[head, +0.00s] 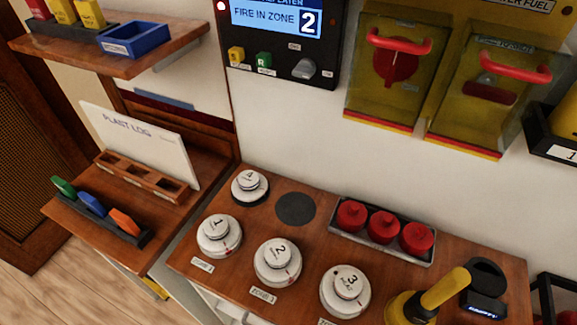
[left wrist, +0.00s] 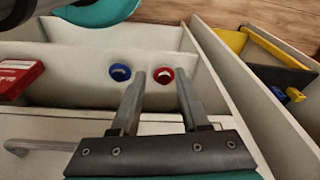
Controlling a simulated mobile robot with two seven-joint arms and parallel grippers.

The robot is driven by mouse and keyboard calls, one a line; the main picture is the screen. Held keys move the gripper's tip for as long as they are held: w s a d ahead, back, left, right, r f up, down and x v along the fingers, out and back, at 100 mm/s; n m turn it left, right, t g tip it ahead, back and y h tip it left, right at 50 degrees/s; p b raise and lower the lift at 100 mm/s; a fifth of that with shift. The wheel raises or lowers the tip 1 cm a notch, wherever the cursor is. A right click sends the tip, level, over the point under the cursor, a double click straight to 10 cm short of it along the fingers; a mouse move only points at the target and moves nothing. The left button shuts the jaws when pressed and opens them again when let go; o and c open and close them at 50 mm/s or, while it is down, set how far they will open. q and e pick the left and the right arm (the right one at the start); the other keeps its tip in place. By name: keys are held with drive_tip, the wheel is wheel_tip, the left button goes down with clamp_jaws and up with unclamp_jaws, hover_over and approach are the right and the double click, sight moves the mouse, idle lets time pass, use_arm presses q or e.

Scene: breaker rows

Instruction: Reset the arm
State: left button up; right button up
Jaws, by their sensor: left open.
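My left gripper (left wrist: 160,76) shows in the left wrist view. Its two fingers are open and apart, with nothing between them. Beyond the fingertips, a blue round piece (left wrist: 120,72) and a red round piece (left wrist: 164,75) sit against a pale panel. Neither gripper shows in the head view, and my right gripper is in no view.
The head view shows a wooden counter (head: 197,260) with several white detectors, a tray (head: 385,250) of red knobs and a yellow-handled tool (head: 440,290). A lower shelf with a log board (head: 140,140) stands left. In the wrist view, pale walls (left wrist: 215,60) flank the gripper.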

use_arm(q)
drive_tip(key=s+a+f+b, duration=0.1)
drive_tip(key=s+f+b, duration=0.2)
drive_tip(key=s+f, duration=0.4)
drive_tip(key=s+a+f+g+b, duration=0.1)
drive_tip(key=s+f+b, duration=0.3)
drive_tip(key=s+f, duration=0.3)
wheel_tip(320, 180, down, 6)
drive_tip(key=shift+s+a+r, duration=0.15)
drive_tip(key=shift+s+a, duration=0.1)
drive_tip(key=shift+a, duration=0.05)
idle(0.5)
